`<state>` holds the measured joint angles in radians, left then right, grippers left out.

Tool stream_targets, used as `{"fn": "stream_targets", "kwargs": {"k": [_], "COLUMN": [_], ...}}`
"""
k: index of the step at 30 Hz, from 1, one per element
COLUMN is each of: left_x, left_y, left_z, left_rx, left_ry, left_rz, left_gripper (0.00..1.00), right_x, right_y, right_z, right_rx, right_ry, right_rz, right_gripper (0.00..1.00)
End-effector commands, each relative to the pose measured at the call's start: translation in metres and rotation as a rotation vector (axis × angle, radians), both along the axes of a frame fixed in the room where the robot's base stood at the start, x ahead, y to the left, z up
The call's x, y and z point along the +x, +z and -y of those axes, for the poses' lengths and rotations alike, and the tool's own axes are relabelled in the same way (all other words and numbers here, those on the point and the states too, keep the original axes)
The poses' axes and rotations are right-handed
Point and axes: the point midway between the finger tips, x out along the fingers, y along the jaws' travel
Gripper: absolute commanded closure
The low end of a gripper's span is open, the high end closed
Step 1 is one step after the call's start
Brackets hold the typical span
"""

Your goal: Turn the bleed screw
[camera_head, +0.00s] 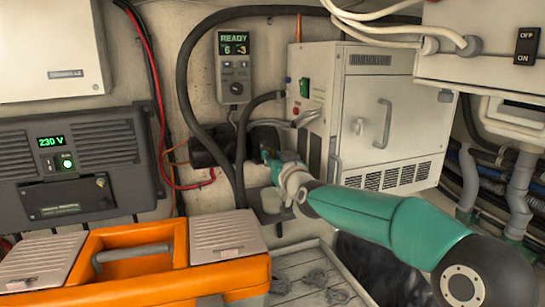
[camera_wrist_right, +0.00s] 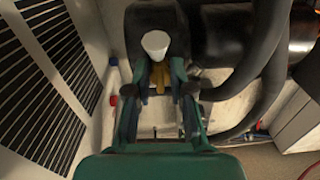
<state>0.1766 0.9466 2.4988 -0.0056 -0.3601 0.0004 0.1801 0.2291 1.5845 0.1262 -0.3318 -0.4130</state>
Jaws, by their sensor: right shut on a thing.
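My right gripper (camera_head: 270,158) reaches in from the right, up against the dark gap between the black cylindrical housing (camera_head: 207,150) and the white cabinet. In the right wrist view its two green fingers (camera_wrist_right: 160,82) are closed around a small brass-coloured part, which I take to be the bleed screw (camera_wrist_right: 160,76). The fingers cover most of it, and its turn angle cannot be read. A small white cup-like piece (camera_wrist_right: 155,44) shows just beyond the fingertips. In the head view the screw is hidden behind my gripper. My left gripper is not in view.
The white cabinet (camera_head: 378,110) with vents and a handle stands close right of the gripper. Thick black hoses (camera_head: 183,75) run beside it. A pale cup (camera_head: 270,200) sits below. An orange toolbox (camera_head: 130,265) fills the lower left, beside a grey slatted surface (camera_head: 315,275).

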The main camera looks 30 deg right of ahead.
Motion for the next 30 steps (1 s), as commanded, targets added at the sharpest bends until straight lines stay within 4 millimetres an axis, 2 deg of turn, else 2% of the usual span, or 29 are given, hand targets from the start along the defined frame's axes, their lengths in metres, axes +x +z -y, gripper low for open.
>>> {"fn": "stream_targets", "kwargs": {"k": [1, 18, 19, 23, 30], "left_x": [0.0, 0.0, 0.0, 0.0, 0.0], "left_y": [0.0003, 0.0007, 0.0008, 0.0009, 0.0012], "left_z": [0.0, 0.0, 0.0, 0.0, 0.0], "left_rx": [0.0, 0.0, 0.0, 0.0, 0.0], "left_ry": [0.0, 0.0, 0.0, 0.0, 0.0], "left_rz": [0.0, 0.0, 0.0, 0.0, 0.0], "left_gripper": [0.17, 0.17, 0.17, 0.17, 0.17], "right_x": [0.0012, 0.001, 0.001, 0.0007, 0.0002], "right_y": [-0.0098, -0.0107, -0.0107, -0.0085, -0.0049], "right_z": [-0.0022, -0.0014, -0.0014, -0.0009, -0.0005], "right_rx": [-0.009, -0.044, -0.044, -0.045, -0.047], "right_ry": [0.007, 0.006, 0.006, 0.005, 0.002], "right_rz": [-0.026, -0.034, -0.034, -0.029, -0.023], "right_gripper": [1.0, 1.0, 0.75, 0.53, 0.53]}}
